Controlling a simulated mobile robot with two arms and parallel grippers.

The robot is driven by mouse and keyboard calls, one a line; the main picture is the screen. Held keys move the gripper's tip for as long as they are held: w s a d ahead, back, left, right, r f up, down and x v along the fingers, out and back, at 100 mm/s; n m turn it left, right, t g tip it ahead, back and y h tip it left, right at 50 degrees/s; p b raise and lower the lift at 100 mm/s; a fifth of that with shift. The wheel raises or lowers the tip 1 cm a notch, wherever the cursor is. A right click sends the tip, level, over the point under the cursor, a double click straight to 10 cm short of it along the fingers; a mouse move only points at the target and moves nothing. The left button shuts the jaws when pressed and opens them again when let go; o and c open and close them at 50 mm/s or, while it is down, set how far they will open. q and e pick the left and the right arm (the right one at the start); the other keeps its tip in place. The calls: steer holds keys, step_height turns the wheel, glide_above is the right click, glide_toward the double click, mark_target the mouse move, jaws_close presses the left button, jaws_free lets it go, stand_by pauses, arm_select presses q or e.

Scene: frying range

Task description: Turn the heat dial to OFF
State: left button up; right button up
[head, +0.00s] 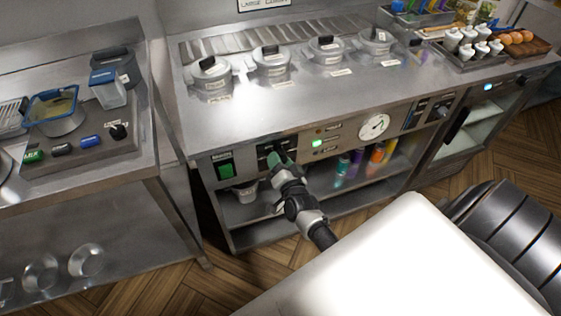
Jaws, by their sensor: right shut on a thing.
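The heat dial sits on the front panel (345,135) of the steel counter, left of the round gauge. My right gripper (275,158) reaches up to this panel from below and is shut on the dial. The gripper covers most of the dial, so its pointer and setting cannot be read. My left gripper is not in view.
A green switch (224,168) is left of the dial, a lit green indicator (317,143) and a round white gauge (373,127) to its right. Lidded pots (210,75) stand on the counter above. An open shelf with colored bottles (377,153) lies below.

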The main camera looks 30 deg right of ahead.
steer(key=shift+f, duration=0.1)
steer(key=o, duration=0.9)
steer(key=v, duration=1.1)
steer(key=shift+w, duration=0.1)
steer(key=s+a+f+n+g+y, duration=0.2)
steer(key=s+f+n, duration=0.15)
steer(key=f, duration=0.45)
steer(key=s+a+f+n+g+y, duration=0.1)
steer(key=s+a+f+n+g, duration=0.2)
steer(key=f, duration=0.4)
steer(key=s+a+f+n+g+y, duration=0.15)
steer(key=s+f, duration=0.25)
steer(key=f, duration=0.4)
steer(key=s+f+n+g, duration=0.2)
steer(key=s+f+g, duration=0.1)
steer(key=s, duration=0.5)
steer(key=s+f+n+g, duration=0.2)
steer(key=s+f, duration=0.3)
steer(key=s, duration=0.3)
steer(key=s+f+n+g, duration=0.2)
steer(key=s+f+g, duration=0.2)
steer(key=s, duration=0.4)
steer(key=shift+d+f+g, duration=0.25)
steer(key=shift+d+g, duration=0.05)
steer(key=shift+g, duration=0.05)
